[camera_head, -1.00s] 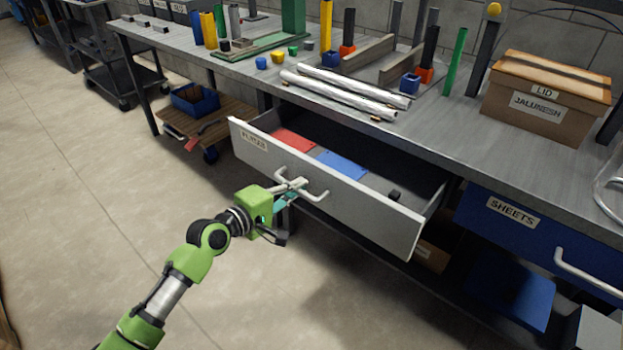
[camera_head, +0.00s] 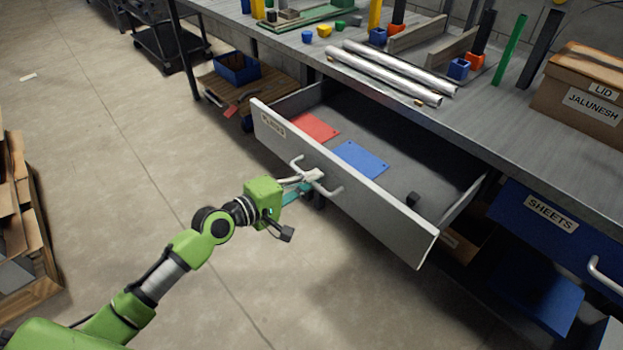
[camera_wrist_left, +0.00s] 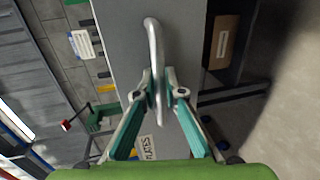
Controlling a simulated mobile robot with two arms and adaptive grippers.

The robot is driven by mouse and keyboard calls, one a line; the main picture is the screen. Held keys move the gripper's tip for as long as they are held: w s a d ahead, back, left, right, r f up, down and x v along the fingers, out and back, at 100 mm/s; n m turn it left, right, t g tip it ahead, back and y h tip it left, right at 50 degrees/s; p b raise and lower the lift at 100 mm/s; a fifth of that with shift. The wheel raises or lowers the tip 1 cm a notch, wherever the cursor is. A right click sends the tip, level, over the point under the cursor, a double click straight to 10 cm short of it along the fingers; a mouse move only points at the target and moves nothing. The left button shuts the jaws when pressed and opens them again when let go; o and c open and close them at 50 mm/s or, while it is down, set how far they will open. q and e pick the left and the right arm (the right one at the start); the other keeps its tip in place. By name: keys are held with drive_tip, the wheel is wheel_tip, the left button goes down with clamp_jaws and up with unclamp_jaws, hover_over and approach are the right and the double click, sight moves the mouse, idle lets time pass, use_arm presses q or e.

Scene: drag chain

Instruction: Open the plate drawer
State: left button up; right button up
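The plate drawer (camera_head: 385,222) is a light grey drawer under the workbench, pulled well out so its inside shows. Its label (camera_head: 272,125) is hard to read in the head view but reads PLATES in the wrist view (camera_wrist_left: 149,147). A red plate (camera_head: 311,127) and a blue plate (camera_head: 358,159) lie inside. My left gripper (camera_head: 309,178) is at the pale bar handle (camera_head: 329,191) on the drawer front. In the wrist view its fingers (camera_wrist_left: 159,82) close on the handle (camera_wrist_left: 153,40) from both sides. My right gripper is not in view.
The workbench (camera_head: 540,140) carries silver tubes (camera_head: 385,75) and a cardboard box (camera_head: 585,100). A blue SHEETS drawer (camera_head: 550,222) is to the right. A low wooden trolley (camera_head: 262,88) stands left of the drawer. Stacked cardboard (camera_head: 22,225) is at far left. Floor before the drawer is clear.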

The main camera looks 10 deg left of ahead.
use_arm(q)
drive_tip(key=shift+o, duration=1)
drive_tip(key=shift+s, duration=0.1)
drive_tip(key=v, duration=1.2)
drive_tip(key=shift+f, duration=0.1)
